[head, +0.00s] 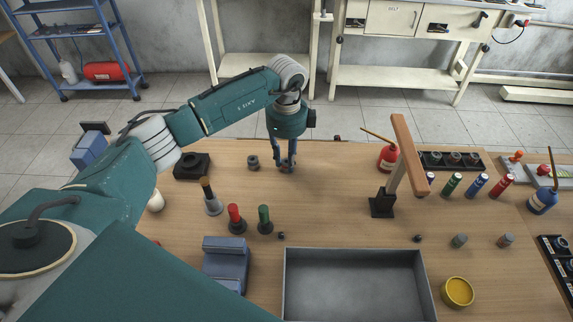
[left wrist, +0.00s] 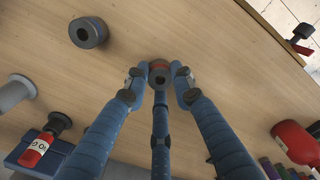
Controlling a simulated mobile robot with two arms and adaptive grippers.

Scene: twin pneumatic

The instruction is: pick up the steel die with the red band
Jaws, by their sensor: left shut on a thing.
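My left gripper (head: 286,164) reaches down at the far middle of the table. Its fingers are closed around a small round steel die with a reddish band (left wrist: 159,72), which has a dark hole in its top. In the head view the fingers hide most of this die. It is at or just above the table top; I cannot tell which. A second, plain grey die (head: 253,162) stands apart to its left; it also shows in the left wrist view (left wrist: 88,32). My right gripper is not in view.
A black block (head: 192,166) and several coloured-handled tools stand to the left. A wooden-armed stand (head: 382,203) and a red oil can (head: 388,158) are to the right. A grey tray (head: 354,284) lies in front. The table between gripper and tray is mostly clear.

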